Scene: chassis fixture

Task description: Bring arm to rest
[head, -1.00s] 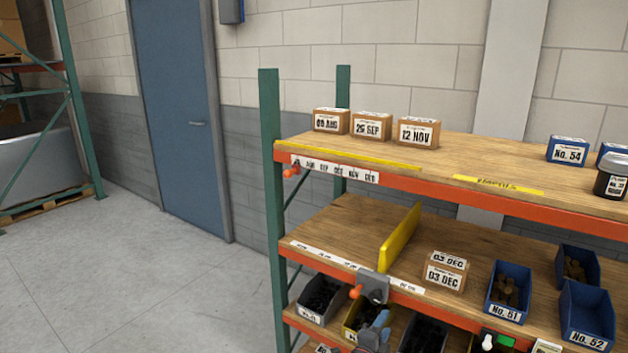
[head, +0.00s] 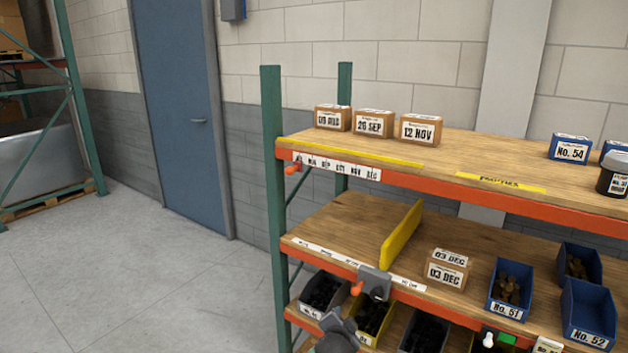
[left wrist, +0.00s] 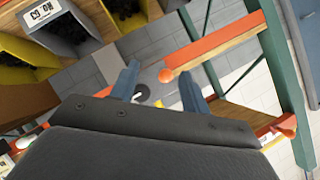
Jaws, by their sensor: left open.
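My left gripper (head: 337,332) shows at the bottom of the head view, in front of the lower bins at the rack's left part. Its grey body is visible there, but its fingertips are hard to make out. In the left wrist view the two blue-grey fingers of my left gripper (left wrist: 160,74) stand apart with nothing between them; floor and rack parts show beyond. My right gripper is in neither view.
The rack's orange-edged shelf (head: 460,190) carries several boxes; a yellow divider (head: 401,236) and a 03 DEC box (head: 447,273) stand on the shelf below. An orange-tipped grey bracket (head: 374,283) is close to my gripper. Open floor (head: 130,290) lies left.

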